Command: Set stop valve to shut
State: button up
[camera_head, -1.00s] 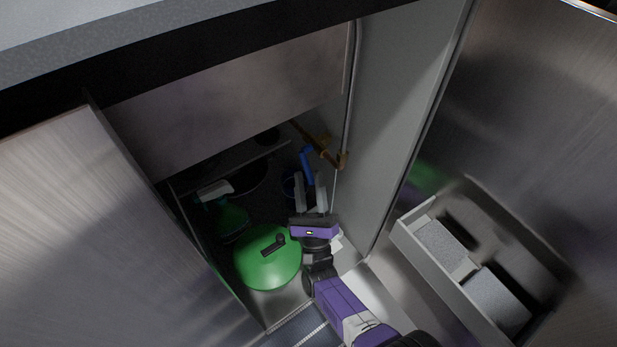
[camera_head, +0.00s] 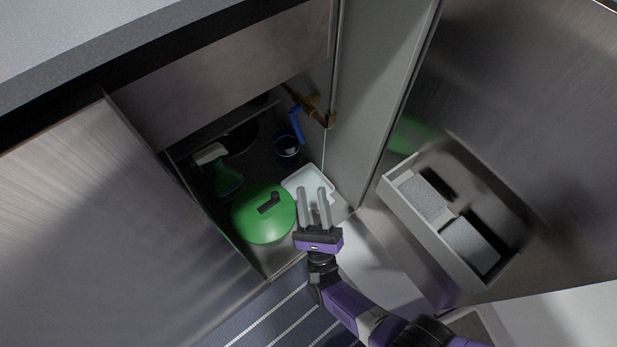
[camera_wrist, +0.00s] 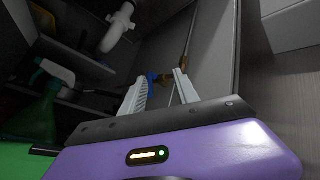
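The stop valve has a blue lever handle (camera_head: 296,126) on a brass pipe (camera_head: 318,112) at the back right of the open cabinet. The handle hangs down, at an angle to the pipe. In the wrist view, part of the blue handle (camera_wrist: 152,78) and the brass pipe (camera_wrist: 188,50) show beyond the fingers. My gripper (camera_head: 312,190) is at the cabinet's front, below and apart from the handle. Its two grey fingers are spread with nothing between them. The fingers also show in the wrist view (camera_wrist: 160,88), partly covering the valve area.
A green lidded pot (camera_head: 264,218), a white tray (camera_head: 307,181), a dark blue cup (camera_head: 287,147) and a green spray bottle (camera_head: 226,178) are inside the cabinet. A left door (camera_head: 90,210) and a right door with a bin (camera_head: 440,225) flank the opening.

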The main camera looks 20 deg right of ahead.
jog(key=shift+s, duration=0.4)
